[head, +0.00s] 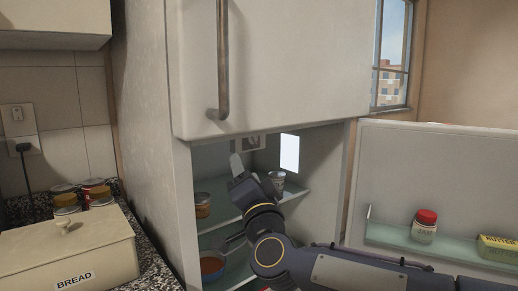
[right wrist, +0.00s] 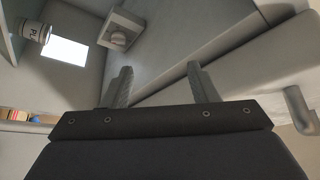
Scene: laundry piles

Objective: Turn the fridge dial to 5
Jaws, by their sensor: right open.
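The fridge dial (head: 251,143) is on a small pale housing high inside the open fridge compartment, partly hidden under the upper door's edge and behind my gripper. In the right wrist view the dial (right wrist: 118,38) shows at the upper left, beyond my fingers. Its numbers are too small to read. My right gripper (head: 238,167) reaches into the fridge just below and in front of the dial. In the right wrist view its fingers (right wrist: 159,76) are apart with nothing between them, and the dial lies off to their left. My left gripper is out of view.
The upper door (head: 275,60) is shut, its handle (head: 222,60) hanging above my arm. The lower door (head: 450,165) stands open at right with a red-lidded jar (head: 425,226). A can (head: 277,180), a jar (head: 203,205) and a bowl (head: 212,267) stand inside near my arm.

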